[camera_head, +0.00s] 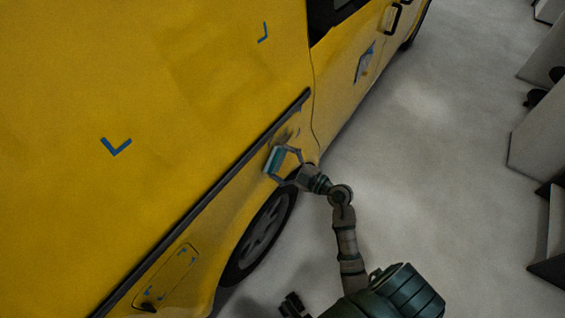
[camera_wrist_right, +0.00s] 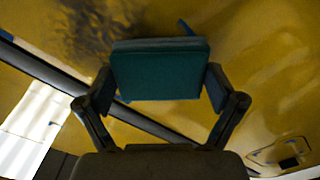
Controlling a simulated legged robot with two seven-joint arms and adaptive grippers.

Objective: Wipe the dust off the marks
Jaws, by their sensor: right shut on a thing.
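My right gripper (camera_head: 279,163) is shut on a teal block-shaped wiping pad (camera_head: 274,159), which also shows between its fingers in the right wrist view (camera_wrist_right: 158,75). The pad is at the yellow van's side (camera_head: 205,60), just below the black trim strip; whether it touches the paint I cannot tell. A dark dusty smudge (camera_wrist_right: 100,28) lies beyond the pad. A blue mark (camera_wrist_right: 186,27) shows past the pad's top edge; the pad hides part of this area. Other blue corner marks (camera_head: 116,147) are higher on the panel.
A black trim strip (camera_head: 205,200) runs along the van. Below it are a wheel (camera_head: 262,238) and a flap outline (camera_head: 170,275) with small blue marks. A blue-edged patch (camera_head: 365,62) is farther along. Grey floor (camera_head: 430,170) is clear; pale panels stand at right.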

